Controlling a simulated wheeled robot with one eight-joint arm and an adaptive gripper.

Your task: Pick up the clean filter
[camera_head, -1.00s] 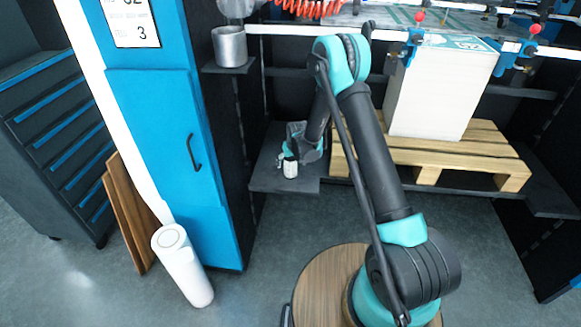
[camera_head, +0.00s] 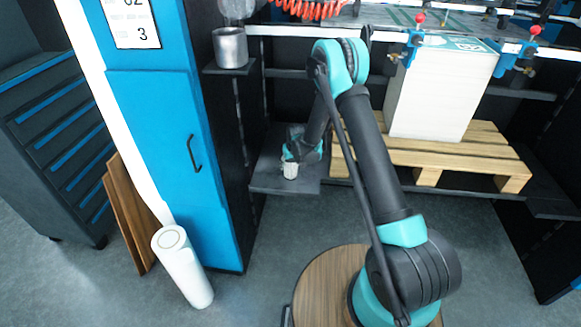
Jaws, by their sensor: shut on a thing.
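A small whitish cylinder, which looks like the clean filter (camera_head: 290,171), is at the end of my arm over the dark low shelf (camera_head: 268,184). My gripper (camera_head: 291,160) is shut on it from above and behind. The fingers are small and dark in this view, and the upper part of the filter is hidden by them. I cannot tell whether the filter touches the shelf or is held just above it.
A blue cabinet (camera_head: 160,150) stands left of the shelf, with a metal cup (camera_head: 230,47) on a bracket above. A wooden pallet (camera_head: 480,155) with a white stack (camera_head: 440,95) is at right. A white roll (camera_head: 182,268) leans at the cabinet's foot.

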